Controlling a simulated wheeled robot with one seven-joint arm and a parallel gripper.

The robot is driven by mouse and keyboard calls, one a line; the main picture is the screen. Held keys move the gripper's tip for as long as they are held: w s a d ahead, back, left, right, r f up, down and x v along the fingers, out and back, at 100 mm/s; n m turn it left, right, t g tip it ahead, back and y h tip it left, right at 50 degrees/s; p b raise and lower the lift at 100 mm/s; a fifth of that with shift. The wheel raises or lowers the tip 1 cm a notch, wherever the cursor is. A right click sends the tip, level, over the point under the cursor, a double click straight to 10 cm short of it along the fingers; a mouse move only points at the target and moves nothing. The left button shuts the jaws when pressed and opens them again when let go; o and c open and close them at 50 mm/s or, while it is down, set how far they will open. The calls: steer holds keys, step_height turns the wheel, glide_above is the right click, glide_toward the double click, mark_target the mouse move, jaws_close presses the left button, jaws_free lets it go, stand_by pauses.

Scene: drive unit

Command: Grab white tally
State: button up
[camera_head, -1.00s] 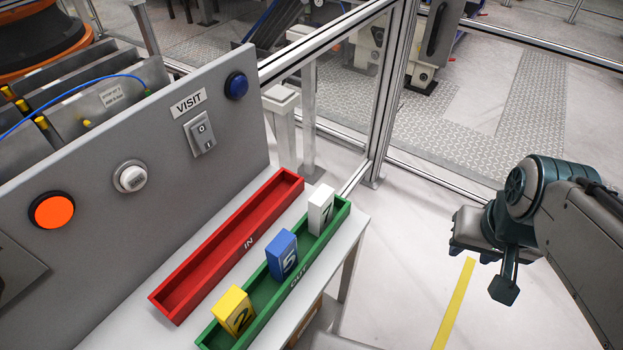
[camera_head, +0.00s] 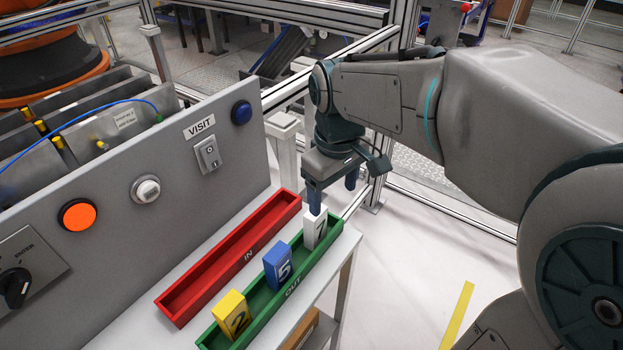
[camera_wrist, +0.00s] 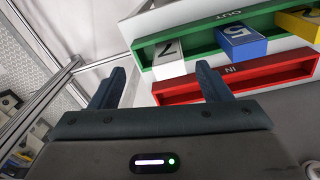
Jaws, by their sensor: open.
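The white tally (camera_head: 314,229), marked 7, stands upright at the far end of the green OUT tray (camera_head: 268,311). My gripper (camera_head: 332,194) is open and empty, pointing down just above the white tally in the head view. One finger overlaps the tally's top there; I cannot tell if they touch. In the wrist view the two fingers (camera_wrist: 157,88) stand wide apart with nothing between them.
The blue tally 5 (camera_head: 278,267) and yellow tally 2 (camera_head: 232,315) stand in the same green tray. The empty red IN tray (camera_head: 222,265) lies beside it. The grey button panel (camera_head: 110,240) rises behind, and fence rails and posts (camera_head: 283,150) stand close to my gripper.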

mark_target(315, 225)
steer(key=w+a+n, duration=0.1)
steer(key=w+a+r+n, duration=0.1)
steer(key=a, duration=0.1)
steer(key=shift+a, duration=0.15)
steer(key=shift+w+a+n+g, duration=0.1)
steer(key=shift+a+n+g, duration=0.15)
steer(key=shift+n+g, duration=0.05)
step_height(315, 225, down, 8)
steer(key=shift+f, duration=0.15)
steer(key=shift+d+f+p, duration=0.2)
steer(key=shift+f+p, duration=0.05)
steer(key=shift+f, duration=1.1)
steer(key=shift+d+f+p, duration=0.15)
steer(key=shift+f+p, duration=0.1)
steer(key=shift+f, duration=1.05)
steer(key=c, duration=1.1)
